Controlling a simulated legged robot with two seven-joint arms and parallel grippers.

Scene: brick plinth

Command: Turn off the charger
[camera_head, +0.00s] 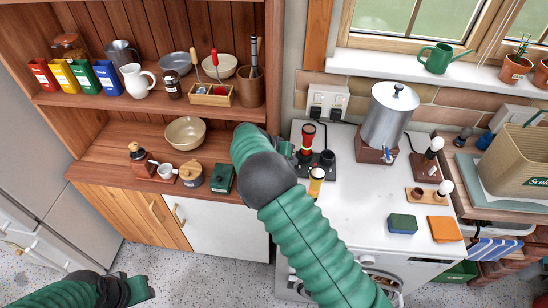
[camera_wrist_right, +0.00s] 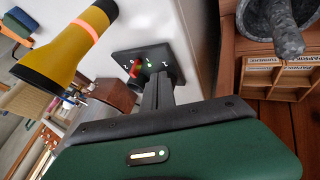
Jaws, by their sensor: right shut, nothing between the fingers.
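The charger (camera_head: 327,159) is a black unit on the white counter, with a red torch (camera_head: 307,137) upright at it and a yellow torch (camera_head: 316,184) in front. In the right wrist view its black panel (camera_wrist_right: 125,56) has a red switch (camera_wrist_right: 135,68), a lit green light and small white marks. My right gripper (camera_wrist_right: 158,82) is shut and empty, its tip just in front of the panel's lower edge; I cannot tell whether it touches. In the head view my right gripper (camera_head: 289,152) is mostly hidden behind its wrist. My left gripper (camera_head: 143,287) is low at the left, away from the charger.
A wall socket (camera_head: 328,101) with plugs is behind the charger. A metal urn (camera_head: 390,115) stands right of it. A sponge (camera_head: 403,223) and an orange cloth (camera_head: 444,229) lie at the front right. The yellow torch (camera_wrist_right: 68,45) is close in the right wrist view.

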